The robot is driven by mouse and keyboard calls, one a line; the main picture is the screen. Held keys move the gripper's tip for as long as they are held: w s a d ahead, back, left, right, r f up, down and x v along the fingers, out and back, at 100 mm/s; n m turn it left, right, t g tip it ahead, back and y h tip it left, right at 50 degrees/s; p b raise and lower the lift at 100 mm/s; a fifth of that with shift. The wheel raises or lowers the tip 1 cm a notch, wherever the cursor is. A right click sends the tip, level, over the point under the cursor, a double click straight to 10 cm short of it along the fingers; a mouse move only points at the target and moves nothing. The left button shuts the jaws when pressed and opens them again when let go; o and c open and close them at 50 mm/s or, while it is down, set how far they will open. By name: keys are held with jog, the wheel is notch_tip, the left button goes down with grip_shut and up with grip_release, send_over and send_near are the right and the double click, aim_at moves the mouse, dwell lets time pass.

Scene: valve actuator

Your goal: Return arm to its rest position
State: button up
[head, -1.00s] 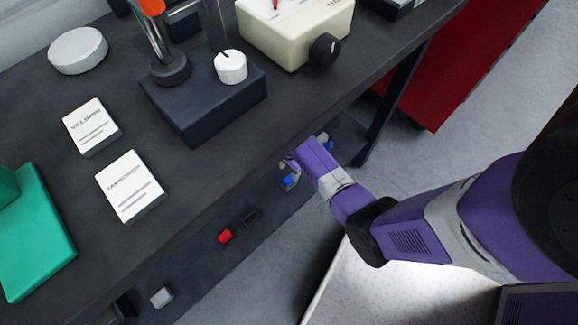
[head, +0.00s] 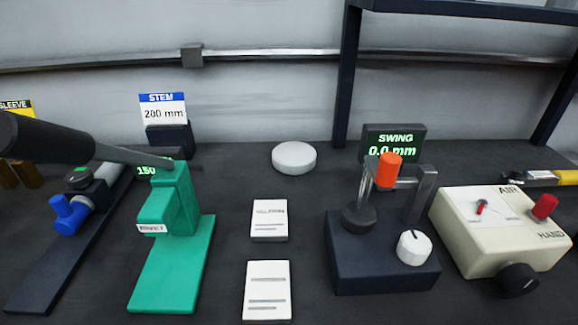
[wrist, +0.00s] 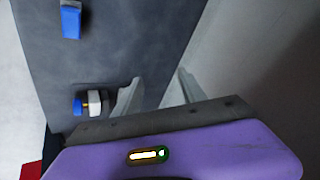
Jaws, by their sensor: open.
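My gripper (wrist: 160,95) shows in the wrist view, its two grey fingers apart with nothing between them. Past the fingers is a dark grey surface (wrist: 105,55) with a blue piece (wrist: 71,20) at the top and a blue and white fitting (wrist: 90,103) near the left finger. These parts look apart from the fingers. My arm and gripper are out of the head view.
In the head view the bench holds a green lever press (head: 170,250), a dark block with an orange-topped post (head: 380,250), a cream AIR/HAND box (head: 495,240), two white cards, the nearer one (head: 267,290), and a white disc (head: 294,157). A rail runs along the wall.

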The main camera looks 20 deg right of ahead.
jog(key=s+a+r+n+t, duration=0.45)
jog(key=a+r, duration=0.25)
jog(key=r, duration=0.2)
jog(key=s+a+r+n+t, duration=0.4)
jog(key=s+a+r+n, duration=0.2)
jog(key=r, duration=0.3)
jog(key=s+a+r+n+y, duration=0.2)
jog(key=s+a+r, duration=0.35)
jog(key=s, duration=0.25)
jog(key=s+a+r+n+y, duration=0.1)
jog(key=s+a+r+n, duration=0.2)
jog(key=s+a+r, duration=0.35)
notch_tip(320, 180, up, 15)
jog(key=s+d+p, duration=0.1)
jog(key=s+p, duration=0.1)
jog(key=p, duration=1.2)
jog(key=shift+s+d+p, duration=0.3)
jog(key=shift+d+p, duration=0.1)
jog(key=shift+t, duration=0.25)
